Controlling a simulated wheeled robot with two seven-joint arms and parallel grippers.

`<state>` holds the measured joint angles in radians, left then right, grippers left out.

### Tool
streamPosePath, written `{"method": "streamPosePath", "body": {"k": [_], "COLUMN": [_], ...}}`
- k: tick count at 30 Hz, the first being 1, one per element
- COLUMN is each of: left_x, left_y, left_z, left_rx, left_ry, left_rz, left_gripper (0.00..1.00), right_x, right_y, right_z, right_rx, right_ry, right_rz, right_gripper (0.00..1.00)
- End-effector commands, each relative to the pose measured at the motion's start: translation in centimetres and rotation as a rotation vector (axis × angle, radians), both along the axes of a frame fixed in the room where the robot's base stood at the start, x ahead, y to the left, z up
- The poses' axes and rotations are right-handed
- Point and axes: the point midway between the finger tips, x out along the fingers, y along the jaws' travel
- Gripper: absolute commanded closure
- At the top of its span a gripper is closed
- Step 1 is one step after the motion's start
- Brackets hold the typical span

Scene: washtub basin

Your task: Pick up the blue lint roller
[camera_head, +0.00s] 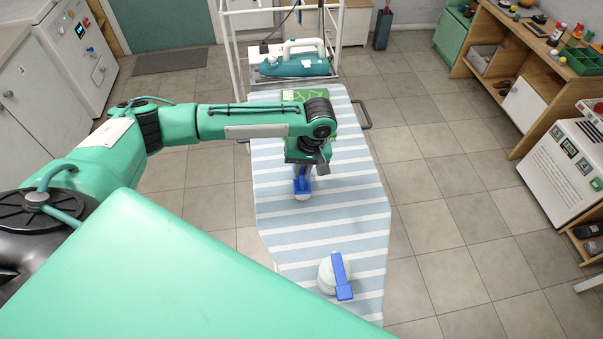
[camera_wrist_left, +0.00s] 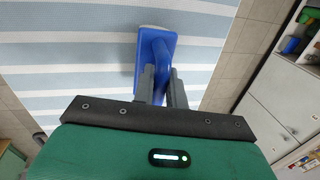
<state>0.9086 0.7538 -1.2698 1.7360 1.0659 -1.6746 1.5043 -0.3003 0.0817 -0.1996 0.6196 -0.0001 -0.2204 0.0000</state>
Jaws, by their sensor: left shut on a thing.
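My left gripper (camera_wrist_left: 160,88) is shut on the blue handle of the blue lint roller (camera_wrist_left: 156,50), which has a wide flat blue head and a pale edge at its far side. In the head view the lint roller (camera_head: 302,187) shows below my left gripper (camera_head: 306,168), with a white part at its lower end. It is over the striped ironing board (camera_head: 335,215); I cannot tell whether it touches the cloth. The gripper hides its upper part. My right gripper is not in view.
A white rounded object with a blue handle (camera_head: 340,278) sits at the board's near end. A teal and white iron (camera_head: 292,62) is at the far end. Wooden shelves (camera_head: 515,50) stand at right, a white machine (camera_head: 78,45) at far left. Tiled floor right of the board is clear.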

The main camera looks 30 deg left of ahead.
Motion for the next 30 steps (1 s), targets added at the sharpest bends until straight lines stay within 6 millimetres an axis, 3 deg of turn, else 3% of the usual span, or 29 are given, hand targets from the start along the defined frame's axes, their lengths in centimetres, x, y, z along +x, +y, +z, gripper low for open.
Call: {"method": "streamPosePath", "body": {"k": [8,19,24,30], "left_x": [0.1,0.1,0.1,0.1], "left_y": [0.0,0.0,0.0,0.0], "left_z": [3.8,15.2,17.7,19.3], "left_rx": [-0.002,0.001,0.001,0.000], "left_ry": [-0.005,-0.005,-0.004,-0.002], "left_rz": [-0.001,-0.001,-0.001,0.001], "left_gripper": [1.00,1.00,1.00,1.00], "right_x": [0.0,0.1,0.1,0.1], "right_y": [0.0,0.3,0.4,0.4], "right_z": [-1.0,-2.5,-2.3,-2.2], "right_rx": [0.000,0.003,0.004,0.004], "right_ry": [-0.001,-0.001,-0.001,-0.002], "right_rz": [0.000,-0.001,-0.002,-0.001], "right_gripper": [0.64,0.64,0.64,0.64]}}
